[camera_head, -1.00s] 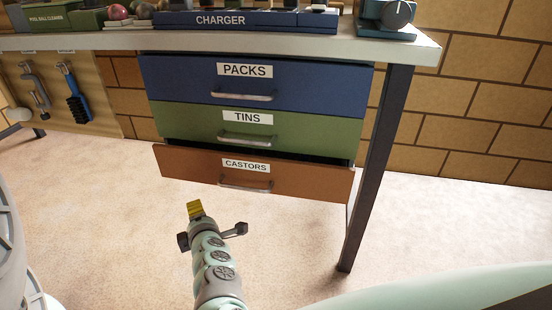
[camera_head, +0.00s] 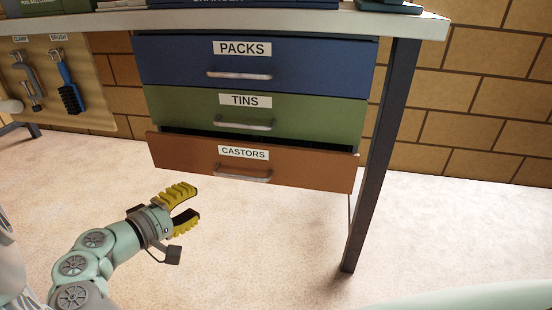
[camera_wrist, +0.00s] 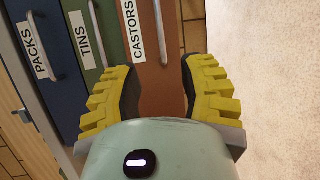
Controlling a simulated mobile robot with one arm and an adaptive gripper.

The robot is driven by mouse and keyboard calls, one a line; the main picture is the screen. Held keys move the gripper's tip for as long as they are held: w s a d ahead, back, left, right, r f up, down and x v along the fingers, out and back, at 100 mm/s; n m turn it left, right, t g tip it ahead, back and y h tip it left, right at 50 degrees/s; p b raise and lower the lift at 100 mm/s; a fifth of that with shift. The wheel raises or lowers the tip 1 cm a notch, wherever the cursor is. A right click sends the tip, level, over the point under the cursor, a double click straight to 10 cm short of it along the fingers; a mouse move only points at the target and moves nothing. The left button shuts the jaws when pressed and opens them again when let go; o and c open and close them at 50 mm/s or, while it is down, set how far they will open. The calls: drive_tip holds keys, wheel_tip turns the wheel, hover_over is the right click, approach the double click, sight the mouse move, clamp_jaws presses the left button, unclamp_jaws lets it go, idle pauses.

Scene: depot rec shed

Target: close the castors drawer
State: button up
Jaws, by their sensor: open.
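The castors drawer (camera_head: 300,170) is the lowest of the drawers, with a brown-orange front and a metal handle (camera_head: 243,175). It stands out from the green drawer above it, with a dark gap along its top edge. My gripper (camera_head: 196,205) is open and empty, in front of and below the left part of the castors drawer, apart from it. In the wrist view the castors drawer's front (camera_wrist: 160,95) shows between the open yellow fingers, turned sideways. The drawer's inside is hidden.
The blue packs drawer (camera_head: 300,66) and green tins drawer (camera_head: 310,112) look shut above. A dark table leg (camera_head: 377,160) stands to the right. A pegboard (camera_head: 95,90) with a clamp and brush is at left. The floor in front is clear.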

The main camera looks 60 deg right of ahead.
sight(237, 178)
drive_tip(key=shift+s+d+f+b, duration=0.1)
drive_tip(key=shift+d+f+b, duration=0.6)
drive_tip(key=shift+d, duration=1.9)
drive_tip(key=shift+s+d+f+b, duration=0.2)
drive_tip(key=shift+d+b, duration=0.8)
drive_tip(key=shift+d, duration=1.65)
drive_tip(key=shift+w+d+f+b, duration=0.1)
drive_tip(key=shift+d+f+b, duration=0.6)
drive_tip(key=shift+d, duration=1.9)
drive_tip(key=shift+o, duration=0.2)
drive_tip(key=shift+r, duration=0.15)
drive_tip(key=shift+a, duration=0.1)
clamp_jaws()
drive_tip(key=shift+w, duration=0.1)
